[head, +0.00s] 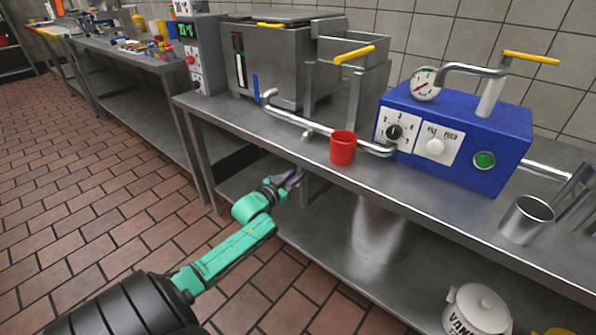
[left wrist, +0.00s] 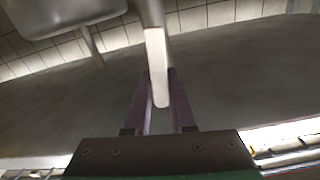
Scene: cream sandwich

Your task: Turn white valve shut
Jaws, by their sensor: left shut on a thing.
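The white valve's handle (left wrist: 157,68) shows in the left wrist view as a pale bar hanging from a grey pipe (left wrist: 150,12). My left gripper (left wrist: 158,88) has its two purple fingers on either side of this handle and is shut on it. In the head view my left gripper (head: 291,180) is under the front edge of the steel counter, at the end of my green arm. The handle is too small and shaded to make out there. My right gripper is not in view.
The steel counter (head: 250,125) overhangs my left gripper; a lower shelf (head: 320,235) lies below. On the counter stand a red cup (head: 343,148), a blue machine (head: 455,135) and a metal cup (head: 527,219). A white lidded pot (head: 477,312) is low at right. Tiled floor at left is clear.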

